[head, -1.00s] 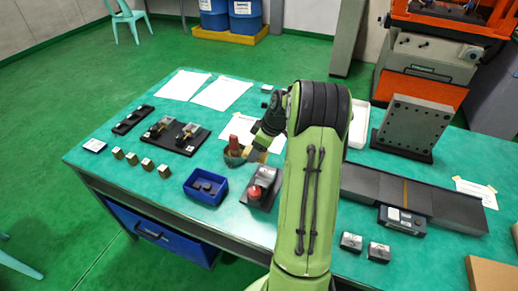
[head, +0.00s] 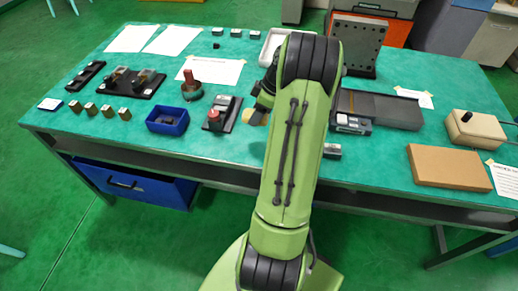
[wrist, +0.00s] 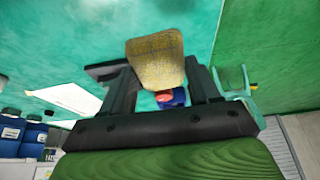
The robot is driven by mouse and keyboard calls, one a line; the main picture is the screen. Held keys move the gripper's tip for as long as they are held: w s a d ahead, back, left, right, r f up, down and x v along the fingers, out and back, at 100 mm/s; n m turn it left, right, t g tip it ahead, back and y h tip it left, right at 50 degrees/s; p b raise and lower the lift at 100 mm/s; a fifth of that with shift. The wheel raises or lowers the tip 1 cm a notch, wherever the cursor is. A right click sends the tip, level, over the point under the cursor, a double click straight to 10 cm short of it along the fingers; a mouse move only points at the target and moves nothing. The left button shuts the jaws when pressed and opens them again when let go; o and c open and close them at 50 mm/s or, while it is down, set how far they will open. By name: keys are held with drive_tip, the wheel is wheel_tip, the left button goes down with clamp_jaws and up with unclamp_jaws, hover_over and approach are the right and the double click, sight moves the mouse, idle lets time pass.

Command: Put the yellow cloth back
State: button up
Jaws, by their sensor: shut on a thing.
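The yellow cloth (wrist: 155,58) is a mottled yellow pad between the two dark fingers of my gripper (wrist: 160,80) in the wrist view. My gripper is shut on it. In the head view a small yellowish part of the cloth (head: 257,119) shows below my gripper (head: 262,106), over the front half of the green table (head: 225,152). It is just right of a dark block with a red knob (head: 214,116). My arm hides part of the gripper and the table behind it. I cannot tell whether the cloth touches the table.
A blue bin (head: 167,121), a pot with a red-handled tool (head: 191,88) and several brass blocks (head: 107,110) stand left. Right of my arm are a grey plate (head: 378,107), a brown board (head: 447,166) and a beige box (head: 475,130).

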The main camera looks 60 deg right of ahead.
drive_tip(key=f+b, duration=0.1)
drive_tip(key=f, duration=0.3)
drive_tip(key=f+b, duration=0.1)
drive_tip(key=f, duration=0.4)
drive_tip(key=shift+w+d+f, duration=0.1)
drive_tip(key=shift+w+f, duration=0.1)
drive_tip(key=shift+f, duration=0.1)
drive_tip(key=shift+f, duration=0.1)
drive_tip(key=o, duration=1)
